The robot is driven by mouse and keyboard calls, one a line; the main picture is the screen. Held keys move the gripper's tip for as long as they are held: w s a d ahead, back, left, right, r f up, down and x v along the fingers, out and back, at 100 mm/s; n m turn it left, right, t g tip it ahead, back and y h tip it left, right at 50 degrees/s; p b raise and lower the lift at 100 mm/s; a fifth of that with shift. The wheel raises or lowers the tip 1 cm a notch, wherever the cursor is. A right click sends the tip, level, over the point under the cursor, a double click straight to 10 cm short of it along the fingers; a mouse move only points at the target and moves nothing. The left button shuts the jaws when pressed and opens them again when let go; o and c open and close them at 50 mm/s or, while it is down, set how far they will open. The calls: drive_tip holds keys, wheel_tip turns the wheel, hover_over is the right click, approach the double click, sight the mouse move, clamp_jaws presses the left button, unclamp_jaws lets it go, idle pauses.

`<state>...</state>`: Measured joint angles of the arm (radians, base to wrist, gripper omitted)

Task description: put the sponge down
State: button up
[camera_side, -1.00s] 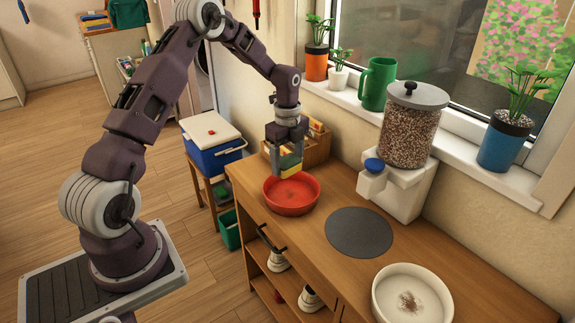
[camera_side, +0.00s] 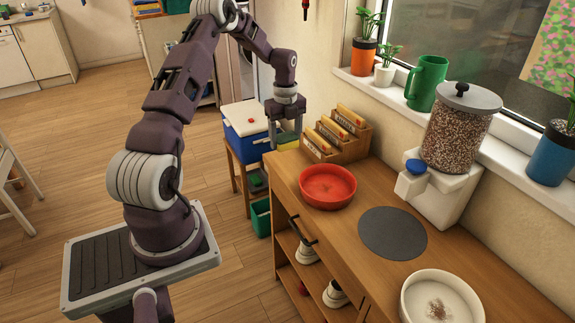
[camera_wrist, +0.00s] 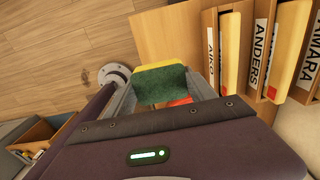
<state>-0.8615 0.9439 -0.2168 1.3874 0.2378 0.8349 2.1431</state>
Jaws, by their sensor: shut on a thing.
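My gripper (camera_side: 286,132) is shut on a yellow-and-green sponge (camera_side: 287,141). It holds it in the air above the far left end of the wooden counter (camera_side: 287,170), beside the box of name-labelled folders. In the wrist view the sponge (camera_wrist: 160,85) sits between the two fingers, dark green face toward the camera and a yellow edge beyond. A red bowl (camera_side: 328,187) stands on the counter, to the right and nearer in the side view. A patch of red shows below the sponge in the wrist view.
The wooden folder box (camera_side: 349,142) stands close to the right of my gripper. A blue cooler (camera_side: 245,143) stands on a stand off the counter's left end. A dark round mat (camera_side: 393,233), white bowl (camera_side: 440,298) and grain dispenser (camera_side: 458,135) are farther right.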

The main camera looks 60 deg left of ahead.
sight(286, 167)
wheel_tip(286, 167, down, 8)
drive_tip(key=shift+d+r, duration=0.1)
drive_tip(key=shift+f, duration=0.2)
drive_tip(key=o, duration=1.2)
